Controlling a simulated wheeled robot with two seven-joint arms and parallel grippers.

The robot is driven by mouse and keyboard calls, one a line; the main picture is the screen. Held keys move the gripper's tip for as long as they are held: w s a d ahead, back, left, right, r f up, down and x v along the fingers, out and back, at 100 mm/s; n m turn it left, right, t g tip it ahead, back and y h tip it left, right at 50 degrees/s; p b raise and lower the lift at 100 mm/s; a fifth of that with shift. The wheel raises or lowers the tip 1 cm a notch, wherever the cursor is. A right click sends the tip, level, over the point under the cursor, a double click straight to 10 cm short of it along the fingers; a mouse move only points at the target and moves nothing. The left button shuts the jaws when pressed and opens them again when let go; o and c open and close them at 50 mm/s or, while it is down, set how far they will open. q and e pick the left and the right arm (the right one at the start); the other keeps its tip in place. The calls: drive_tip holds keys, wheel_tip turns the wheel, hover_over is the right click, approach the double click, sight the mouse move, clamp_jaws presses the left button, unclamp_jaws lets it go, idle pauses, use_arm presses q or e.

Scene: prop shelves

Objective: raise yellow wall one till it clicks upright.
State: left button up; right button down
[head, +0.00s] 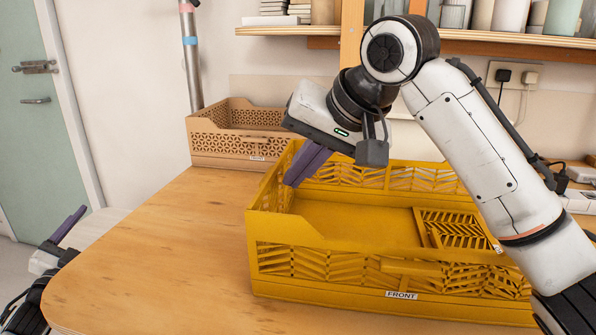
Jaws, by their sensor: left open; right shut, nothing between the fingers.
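The yellow crate (330,290) stands on the wooden table, with a FRONT label on its near side. Its front, back and left sides look raised. A slatted yellow panel (455,229) lies low inside the right part, perhaps a folded wall; my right arm hides much of that end. I cannot tell which wall is number one. My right gripper (294,182) is shut and empty, its purple fingers pointing down at the crate's left end, near the back left corner; contact cannot be told. My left gripper (66,230) is open, low at the left edge, away from the crate.
A tan crate (225,150) stands at the back left of the table. A shelf (475,38) with jars runs along the wall above. Sockets with plugs (512,76) are at the back right. The table's left front (160,260) is clear.

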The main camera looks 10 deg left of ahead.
use_arm(q)
drive_tip(key=s+d+f+g+h, duration=0.1)
drive_tip(key=s+d+f+g, duration=0.1)
drive_tip(key=s+d+f, duration=0.35)
drive_tip(key=s+d+f+n+g+h, duration=0.1)
drive_tip(key=s+d+f+g, duration=0.1)
drive_tip(key=d+f, duration=0.65)
drive_tip(key=s+d+f+g+h, duration=0.2)
drive_tip(key=s+d+f, duration=0.1)
drive_tip(key=d+f, duration=0.45)
drive_tip(key=s+d+f+n+g+h+p, duration=0.1)
drive_tip(key=s+d+n+g+h+p, duration=0.1)
drive_tip(key=s+d, duration=1.5)
drive_tip(key=d+g+h+p, duration=0.1)
drive_tip(key=d, duration=0.2)
drive_tip(key=shift+f+g+p, duration=0.15)
drive_tip(key=shift+g+p, duration=0.2)
drive_tip(key=shift+g, duration=0.05)
drive_tip(key=shift+a, duration=0.1)
